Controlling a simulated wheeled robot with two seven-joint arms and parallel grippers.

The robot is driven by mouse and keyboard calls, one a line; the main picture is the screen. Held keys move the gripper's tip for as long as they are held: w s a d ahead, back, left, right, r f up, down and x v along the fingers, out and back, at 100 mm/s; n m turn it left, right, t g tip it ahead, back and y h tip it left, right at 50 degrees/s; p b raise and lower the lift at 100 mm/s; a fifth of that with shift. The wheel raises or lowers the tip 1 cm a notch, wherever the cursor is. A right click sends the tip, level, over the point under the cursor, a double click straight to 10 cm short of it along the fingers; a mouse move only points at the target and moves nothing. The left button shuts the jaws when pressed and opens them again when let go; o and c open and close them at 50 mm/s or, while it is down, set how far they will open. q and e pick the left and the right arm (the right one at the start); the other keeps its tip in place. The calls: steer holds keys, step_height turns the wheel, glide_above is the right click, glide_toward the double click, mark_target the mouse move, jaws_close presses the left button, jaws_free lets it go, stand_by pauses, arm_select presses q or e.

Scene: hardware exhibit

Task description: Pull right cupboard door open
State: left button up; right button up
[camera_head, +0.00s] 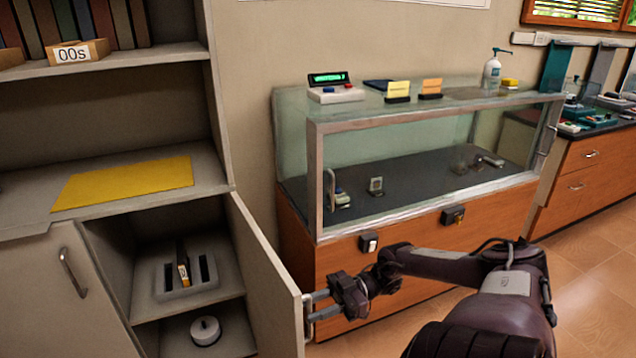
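The right cupboard door (268,275) stands swung open on the cabinet at the left. Its inner face and free edge show, and the lower compartment behind it is exposed. My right gripper (314,304) is at the door's free edge, on the outer side where the handle sits. Its light fingers show apart, one above the other, close to the edge. The handle is mostly hidden, so I cannot tell whether they grip it. The left cupboard door (50,300) is closed, with a metal bar handle (72,272). My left gripper is out of view.
A glass display case (420,215) on a wooden base (300,245) stands just right of the open door. Inside the cupboard are a grey slotted holder (187,277) and a white round object (206,331). A yellow mat (125,182) lies above. Tiled floor (590,265) is clear at right.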

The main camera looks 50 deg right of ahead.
steer(key=shift+o, duration=0.8)
steer(key=shift+w, duration=0.35)
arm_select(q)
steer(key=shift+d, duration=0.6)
arm_select(e)
steer(key=shift+s, duration=0.2)
